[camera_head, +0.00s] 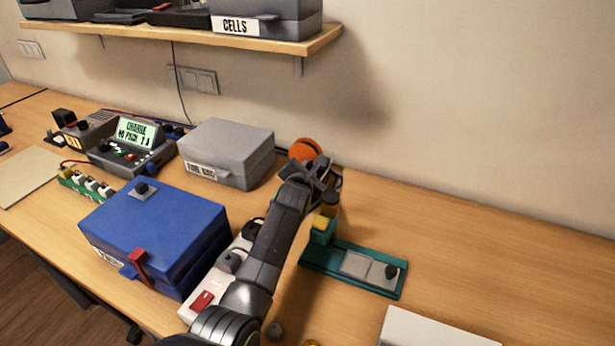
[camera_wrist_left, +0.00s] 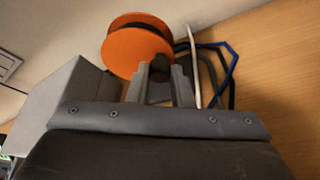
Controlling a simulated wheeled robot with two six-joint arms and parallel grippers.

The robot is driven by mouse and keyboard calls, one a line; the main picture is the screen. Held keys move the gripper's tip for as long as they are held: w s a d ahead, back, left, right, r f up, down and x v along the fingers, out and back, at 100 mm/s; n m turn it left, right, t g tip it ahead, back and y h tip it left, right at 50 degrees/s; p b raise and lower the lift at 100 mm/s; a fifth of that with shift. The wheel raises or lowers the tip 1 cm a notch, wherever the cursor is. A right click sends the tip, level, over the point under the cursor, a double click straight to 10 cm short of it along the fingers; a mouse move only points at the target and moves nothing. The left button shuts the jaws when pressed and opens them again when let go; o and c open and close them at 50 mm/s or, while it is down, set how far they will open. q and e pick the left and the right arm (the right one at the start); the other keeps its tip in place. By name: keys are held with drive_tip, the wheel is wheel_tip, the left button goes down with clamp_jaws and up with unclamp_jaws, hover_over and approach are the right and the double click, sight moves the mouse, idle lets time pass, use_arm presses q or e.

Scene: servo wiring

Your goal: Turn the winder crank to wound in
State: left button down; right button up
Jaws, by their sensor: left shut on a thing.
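The winder's orange spool (camera_head: 303,149) stands at the back of the table, by the wall. In the left wrist view the spool (camera_wrist_left: 136,46) shows as two orange discs with a dark core, just beyond my fingertips. My left gripper (camera_head: 318,172) is at the near side of the spool. In the left wrist view its two grey fingers (camera_wrist_left: 166,80) are close together, shut on what seems to be the winder crank. The gripped part is hidden between the fingers, so the crank's angle cannot be told. My right gripper is not in view.
A grey case (camera_head: 232,140) stands left of the spool, and a blue box (camera_head: 160,225) nearer. A teal fixture (camera_head: 315,257) lies right of my left arm. Blue and dark cables (camera_wrist_left: 228,62) loop beside the spool. The table at right is mostly clear.

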use_arm(q)
drive_tip(key=shift+f, duration=0.1)
idle(0.4)
drive_tip(key=c, duration=1.3)
unclamp_jaws()
wheel_tip(320, 180, up, 10)
drive_tip(key=shift+r+b, duration=0.1)
drive_tip(key=shift+b, duration=0.75)
